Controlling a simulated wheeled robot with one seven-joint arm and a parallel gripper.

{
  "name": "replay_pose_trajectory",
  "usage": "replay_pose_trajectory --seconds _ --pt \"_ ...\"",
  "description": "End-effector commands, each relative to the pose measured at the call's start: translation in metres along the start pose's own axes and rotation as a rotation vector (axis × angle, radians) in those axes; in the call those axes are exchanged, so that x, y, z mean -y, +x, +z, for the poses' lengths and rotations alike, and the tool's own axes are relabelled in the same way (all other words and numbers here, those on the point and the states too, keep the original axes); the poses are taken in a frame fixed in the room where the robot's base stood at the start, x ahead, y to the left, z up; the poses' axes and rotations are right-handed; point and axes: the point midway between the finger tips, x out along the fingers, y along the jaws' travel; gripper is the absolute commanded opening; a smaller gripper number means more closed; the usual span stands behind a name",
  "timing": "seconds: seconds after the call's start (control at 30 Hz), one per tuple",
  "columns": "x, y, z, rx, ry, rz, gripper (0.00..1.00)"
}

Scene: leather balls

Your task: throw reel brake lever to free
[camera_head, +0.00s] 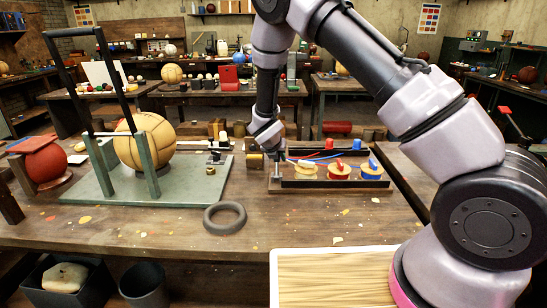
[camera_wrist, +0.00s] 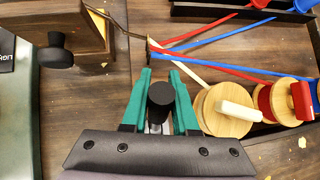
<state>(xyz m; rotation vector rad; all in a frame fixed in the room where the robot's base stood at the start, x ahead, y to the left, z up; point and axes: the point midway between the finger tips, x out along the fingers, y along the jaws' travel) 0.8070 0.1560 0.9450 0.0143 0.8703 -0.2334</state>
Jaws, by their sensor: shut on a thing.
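The black-topped reel brake lever (camera_wrist: 160,95) stands upright between the green fingers of my gripper (camera_wrist: 162,98) in the wrist view. My gripper is shut on it, with a finger on each side of the knob. In the head view my gripper (camera_head: 277,160) is at the left end of the reel rack (camera_head: 330,186), and the lever is mostly hidden there. Three wooden reels sit in the rack: one with a cream handle (camera_wrist: 228,112), one red (camera_head: 339,172) and one blue (camera_head: 371,170). Cream, red and blue strips run from them to a post (camera_wrist: 150,50).
A wooden box (camera_wrist: 88,38) stands close to the left of my gripper. A dark ring (camera_head: 225,217) lies on the bench front. The bench before the rack is mostly clear.

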Motion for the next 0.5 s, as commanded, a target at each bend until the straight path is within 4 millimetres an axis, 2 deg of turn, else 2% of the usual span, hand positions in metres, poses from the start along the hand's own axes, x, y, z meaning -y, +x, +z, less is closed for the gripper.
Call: replay_pose_trajectory --seconds 0.4,0.43,0.5 --pt "0.0021 0.0016 -0.0009 -0.009 -0.004 -0.001 0.0" --pt "0.0021 0.0016 -0.0009 -0.009 -0.004 -0.001 0.31" --pt "0.0022 0.0016 -0.0008 -0.009 -0.003 -0.001 0.57"
